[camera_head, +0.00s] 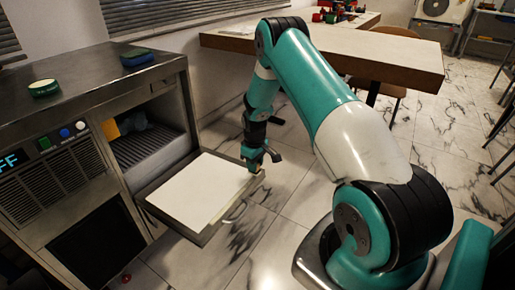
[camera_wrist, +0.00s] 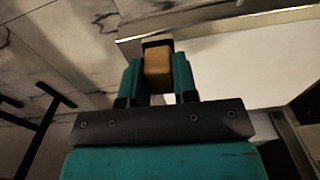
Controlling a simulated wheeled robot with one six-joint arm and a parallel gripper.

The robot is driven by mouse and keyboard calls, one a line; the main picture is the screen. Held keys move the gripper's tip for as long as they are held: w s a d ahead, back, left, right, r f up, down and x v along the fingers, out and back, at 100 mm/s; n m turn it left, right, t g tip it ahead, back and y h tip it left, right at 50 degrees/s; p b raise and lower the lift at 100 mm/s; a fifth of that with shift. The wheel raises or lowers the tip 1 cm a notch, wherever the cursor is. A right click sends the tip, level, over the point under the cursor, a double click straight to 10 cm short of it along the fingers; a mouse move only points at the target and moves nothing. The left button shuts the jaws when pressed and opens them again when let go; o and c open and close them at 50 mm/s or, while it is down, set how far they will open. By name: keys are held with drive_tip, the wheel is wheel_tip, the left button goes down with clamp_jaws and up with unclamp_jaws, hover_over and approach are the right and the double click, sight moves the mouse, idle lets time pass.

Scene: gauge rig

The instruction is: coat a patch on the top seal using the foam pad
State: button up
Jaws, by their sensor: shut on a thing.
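My gripper (camera_head: 262,163) hangs at the far outer corner of the opened door of the metal machine. In the wrist view my gripper (camera_wrist: 159,80) is shut on a tan block with a dark top, which looks like the foam pad (camera_wrist: 158,67). The block's end is close to the door's rim; I cannot tell whether they touch. The door (camera_head: 158,210) lies folded down, with a white inner panel (camera_head: 200,190). A pale strip (camera_head: 228,205) runs along its outer edge and also shows in the wrist view (camera_wrist: 225,30). I cannot tell which strip is the top seal.
On the machine top (camera_head: 90,72) stand a green round tin (camera_head: 44,88) and a blue-and-green block (camera_head: 137,57). An orange thing (camera_head: 110,129) and a dark blue thing (camera_head: 133,121) sit inside the opening. A table (camera_head: 340,52) stands behind my arm. The marble floor right of the door is clear.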

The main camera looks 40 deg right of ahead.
drive_tip(key=shift+a+r+p, duration=0.15)
drive_tip(key=shift+r+p, duration=1.9)
drive_tip(key=shift+r, duration=0.85)
